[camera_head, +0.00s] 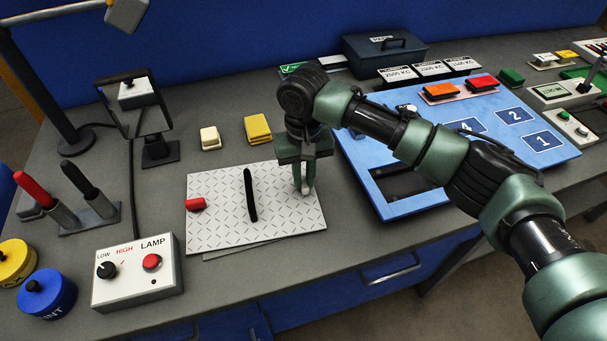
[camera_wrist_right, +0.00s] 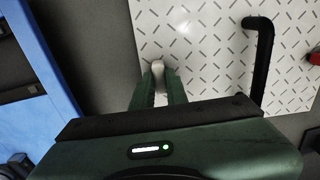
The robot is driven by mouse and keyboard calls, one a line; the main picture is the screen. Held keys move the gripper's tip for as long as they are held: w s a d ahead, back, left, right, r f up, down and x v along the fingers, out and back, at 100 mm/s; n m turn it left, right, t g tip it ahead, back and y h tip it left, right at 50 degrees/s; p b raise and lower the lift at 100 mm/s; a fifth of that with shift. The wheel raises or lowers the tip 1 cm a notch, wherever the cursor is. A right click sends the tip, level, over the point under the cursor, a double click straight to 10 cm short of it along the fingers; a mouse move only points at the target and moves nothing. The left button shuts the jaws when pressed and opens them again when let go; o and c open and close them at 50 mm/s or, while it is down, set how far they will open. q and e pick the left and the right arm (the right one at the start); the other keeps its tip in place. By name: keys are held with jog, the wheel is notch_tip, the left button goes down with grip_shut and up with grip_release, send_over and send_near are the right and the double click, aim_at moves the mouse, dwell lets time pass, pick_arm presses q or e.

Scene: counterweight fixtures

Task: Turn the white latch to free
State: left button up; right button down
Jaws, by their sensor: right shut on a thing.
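The white latch (camera_wrist_right: 158,67) shows as a small pale rounded end between my right gripper's fingertips (camera_wrist_right: 159,85) in the right wrist view. In the head view my right gripper (camera_head: 304,182) points down at the right edge of the white patterned plate (camera_head: 226,232), shut on the latch. The fingers hide most of the latch, so I cannot tell its angle. A black bar handle (camera_head: 250,195) stands on the plate's middle, apart from the gripper. A red latch (camera_head: 195,204) sits at the plate's left edge. My left gripper is not in view.
A lamp control box (camera_head: 137,272) stands front left, beside blue and yellow weights. A blue panel (camera_head: 452,195) with numbered squares lies close right of the gripper. Grey counter is free between plate and lamp box.

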jog(key=n+p, duration=0.4)
jog(key=p, duration=0.1)
jog(key=shift+r, duration=0.25)
jog(key=n+p, duration=0.2)
jog(key=n, duration=0.2)
jog(key=shift+f+p, duration=0.1)
jog(key=shift+p, duration=0.2)
jog(key=n+p, duration=0.2)
jog(key=n, duration=0.2)
jog(key=shift+n, duration=0.3)
jog(key=n+p, duration=0.1)
jog(key=n, duration=0.3)
jog(key=shift+f+n, duration=0.1)
jog(key=shift+n, duration=0.3)
jog(key=c, duration=1.5)
grip_release()
jog(key=shift+o, duration=0.5)
